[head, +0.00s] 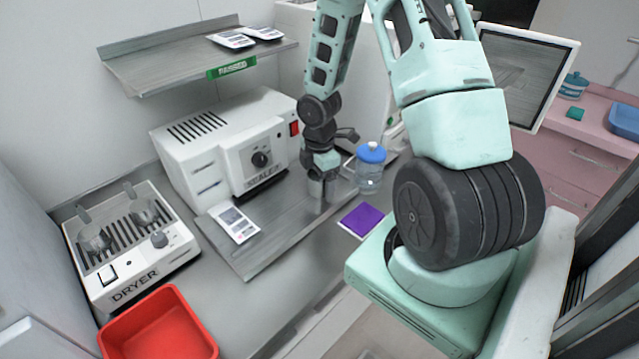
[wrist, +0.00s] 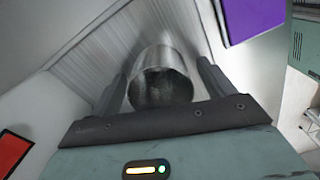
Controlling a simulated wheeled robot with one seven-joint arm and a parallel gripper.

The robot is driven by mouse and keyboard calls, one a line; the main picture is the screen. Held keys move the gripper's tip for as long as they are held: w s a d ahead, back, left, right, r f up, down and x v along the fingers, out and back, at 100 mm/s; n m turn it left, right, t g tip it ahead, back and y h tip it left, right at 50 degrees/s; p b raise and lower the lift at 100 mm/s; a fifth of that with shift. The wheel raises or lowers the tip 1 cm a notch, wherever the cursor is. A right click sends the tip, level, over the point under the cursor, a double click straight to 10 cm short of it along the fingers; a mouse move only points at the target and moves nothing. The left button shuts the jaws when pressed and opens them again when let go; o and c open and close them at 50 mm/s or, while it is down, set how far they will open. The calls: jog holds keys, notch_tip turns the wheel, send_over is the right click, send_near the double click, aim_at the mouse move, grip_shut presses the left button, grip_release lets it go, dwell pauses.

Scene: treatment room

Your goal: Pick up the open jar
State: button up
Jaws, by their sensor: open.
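The open jar (wrist: 160,58) is a grey, shiny cylinder with its open mouth facing the camera in the wrist view. My gripper (wrist: 163,76) is open, with one dark finger on each side of the jar. A narrow gap shows between the jar and each finger, so I see no firm contact. In the head view my gripper (head: 322,180) points down over the steel worktop, and the jar is mostly hidden at its fingers. A clear jar with a blue lid (head: 370,168) stands just to the right of my gripper.
A white sealer (head: 215,150) stands left of my gripper, under a steel shelf (head: 170,68). A purple card (head: 362,220) lies to the front right. A dryer (head: 130,240) and a red bin (head: 160,325) are at the left.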

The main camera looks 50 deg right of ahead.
jog(key=c, duration=1.2)
jog(key=shift+o, duration=0.2)
